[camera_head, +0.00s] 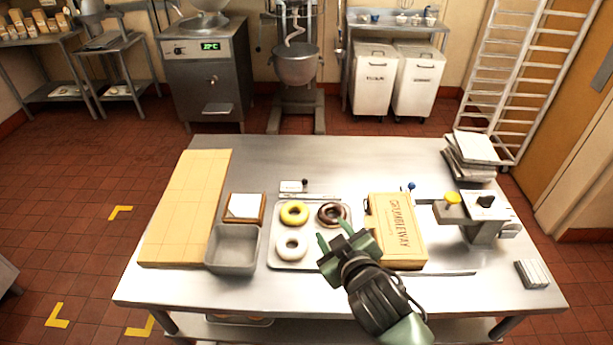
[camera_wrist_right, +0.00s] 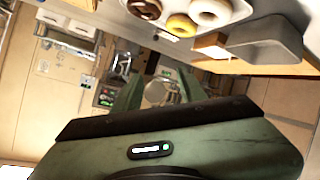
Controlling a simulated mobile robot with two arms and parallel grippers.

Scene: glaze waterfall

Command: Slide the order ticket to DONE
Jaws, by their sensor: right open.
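A small white card with a dark knob (camera_head: 293,186), which looks like the order ticket, stands at the left part of a thin metal rail (camera_head: 318,197) behind the donut tray. Any lettering on it is too small to read. My right gripper (camera_head: 334,237) is open and empty. It shows over the front right of the donut tray, nearer than the card and to its right, apart from it. In the right wrist view its two green fingers (camera_wrist_right: 160,92) are spread with nothing between them. My left gripper is not in view.
The tray (camera_head: 275,262) holds yellow, chocolate and white donuts. A grey bin (camera_head: 232,262), a wooden holder with white paper (camera_head: 246,207) and a tan board (camera_head: 185,210) are left. A box (camera_head: 398,230) and a metal device (camera_head: 484,228) are right.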

